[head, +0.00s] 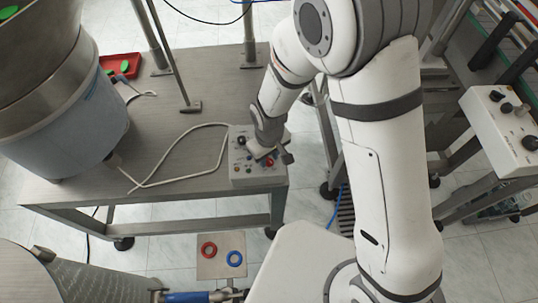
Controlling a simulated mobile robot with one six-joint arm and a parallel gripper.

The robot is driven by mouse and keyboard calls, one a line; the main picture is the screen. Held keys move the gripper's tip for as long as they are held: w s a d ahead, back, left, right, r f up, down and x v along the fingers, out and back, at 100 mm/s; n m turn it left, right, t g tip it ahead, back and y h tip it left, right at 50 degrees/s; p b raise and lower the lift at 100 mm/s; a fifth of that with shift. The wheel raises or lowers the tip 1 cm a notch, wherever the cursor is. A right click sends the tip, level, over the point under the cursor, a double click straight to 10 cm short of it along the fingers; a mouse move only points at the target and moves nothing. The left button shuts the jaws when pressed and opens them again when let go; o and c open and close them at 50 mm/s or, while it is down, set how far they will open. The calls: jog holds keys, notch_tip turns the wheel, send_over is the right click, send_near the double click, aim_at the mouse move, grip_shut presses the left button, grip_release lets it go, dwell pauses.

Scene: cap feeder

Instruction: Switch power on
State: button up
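A grey control box (241,171) with several small knobs and switches sits at the front right corner of the metal table. Red and blue buttons (268,161) show at its right side. My gripper (266,152) is right at the box, above or touching its top face; I cannot tell which. My wrist hides part of the box. The fingers are too small to tell whether they are open. I cannot tell which control is the power switch or how it is set.
A large bowl feeder (62,110) stands at the left on the table (190,95), with a white cable running to the box. A red tray (122,64) with green caps lies behind it. A second control box (505,125) is at the right. Metal posts rise at the back.

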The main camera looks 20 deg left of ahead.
grip_shut()
